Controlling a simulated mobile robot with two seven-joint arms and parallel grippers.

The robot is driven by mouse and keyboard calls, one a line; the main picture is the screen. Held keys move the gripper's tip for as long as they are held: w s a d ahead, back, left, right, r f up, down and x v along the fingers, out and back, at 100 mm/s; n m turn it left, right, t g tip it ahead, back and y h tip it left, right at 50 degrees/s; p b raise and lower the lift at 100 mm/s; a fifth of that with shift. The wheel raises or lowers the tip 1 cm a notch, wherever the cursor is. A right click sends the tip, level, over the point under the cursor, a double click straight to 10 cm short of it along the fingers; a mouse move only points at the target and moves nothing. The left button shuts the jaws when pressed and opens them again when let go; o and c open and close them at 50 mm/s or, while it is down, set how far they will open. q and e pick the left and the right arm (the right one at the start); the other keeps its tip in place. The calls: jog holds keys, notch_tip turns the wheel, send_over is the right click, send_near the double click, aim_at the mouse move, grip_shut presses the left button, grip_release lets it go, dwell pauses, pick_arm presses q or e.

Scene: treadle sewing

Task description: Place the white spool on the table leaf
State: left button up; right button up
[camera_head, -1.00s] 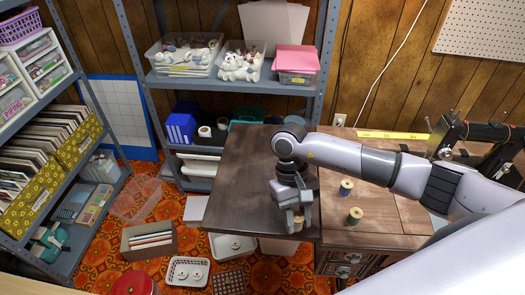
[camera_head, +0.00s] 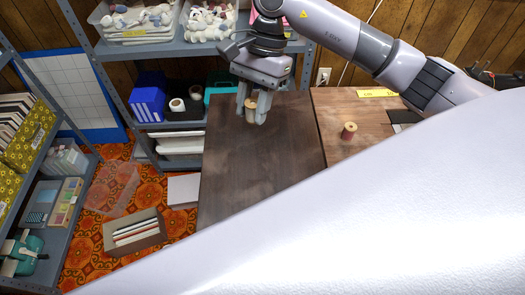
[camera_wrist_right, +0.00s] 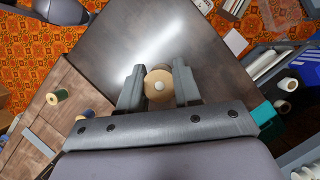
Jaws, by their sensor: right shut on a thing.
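My right gripper (camera_head: 257,110) is over the far part of the dark brown table leaf (camera_head: 245,165), pointing down. It is shut on a spool (camera_head: 251,109) with pale wooden ends, taken as the white spool. In the right wrist view the spool (camera_wrist_right: 159,84) sits between the two fingers (camera_wrist_right: 159,90), its round tan end towards the camera, with the leaf (camera_wrist_right: 155,38) behind it. The thread colour is mostly hidden. I cannot tell whether the spool touches the leaf. My left gripper is not in view.
A red spool (camera_head: 348,131) stands on the lighter table right of the leaf. A dark green spool (camera_wrist_right: 57,96) shows in the right wrist view. Grey shelving (camera_head: 185,50) stands behind the leaf. The leaf's middle is bare. My pale arm covers the lower right.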

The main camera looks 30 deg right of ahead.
aim_at(245, 161)
jog(key=r+m, duration=0.2)
jog(key=r+m+t+b, duration=0.1)
jog(key=m, duration=0.1)
jog(key=a+r+m+t+b, duration=0.1)
jog(key=r, duration=0.1)
jog(key=shift+w+r+m+y, duration=0.2)
jog(key=shift+r+m+y, duration=0.1)
jog(key=shift+m, duration=0.1)
notch_tip(245, 161, down, 20)
jog(key=shift+r, duration=0.15)
jog(key=shift+f, duration=0.2)
jog(key=o, duration=1)
jog(key=shift+r, duration=0.1)
jog(key=shift+r, duration=0.2)
jog(key=v, duration=1.2)
